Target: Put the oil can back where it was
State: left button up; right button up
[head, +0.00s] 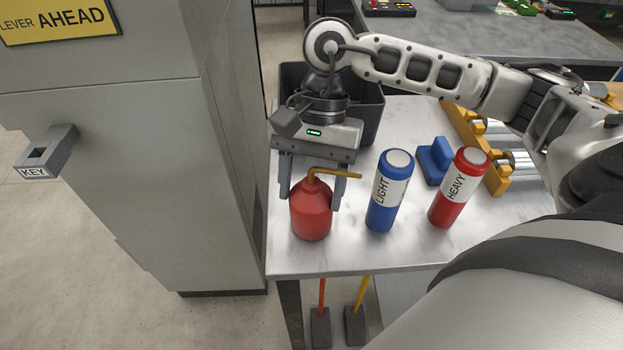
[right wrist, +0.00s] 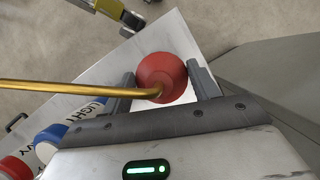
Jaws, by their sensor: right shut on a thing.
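The oil can (head: 311,212) is red and round with a thin brass spout that points right in the head view. It is upright at the near left corner of the metal table (head: 420,252). My right gripper (head: 312,197) comes down over it from behind, with one finger on each side, shut on the can's body. In the right wrist view the can (right wrist: 162,75) sits between the two fingers (right wrist: 160,85), its spout running off to the left. I cannot tell whether its base touches the table. My left gripper is not in view.
A blue LIGHT bottle (head: 383,215) stands just right of the can, with a red HEAVY bottle (head: 452,205) beyond it. A blue block (head: 434,163) and a yellow roller rack (head: 497,178) lie behind. A dark bin (head: 369,112) stands behind my gripper. A grey cabinet (head: 150,170) is at left.

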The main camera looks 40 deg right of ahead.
jog(key=shift+f, duration=0.25)
jog(key=o, duration=1.3)
jog(key=shift+r, duration=0.15)
jog(key=b+v, duration=0.1)
jog(key=v, duration=1.1)
jog(key=shift+s+b, duration=0.1)
jog(key=shift+b, duration=0.3)
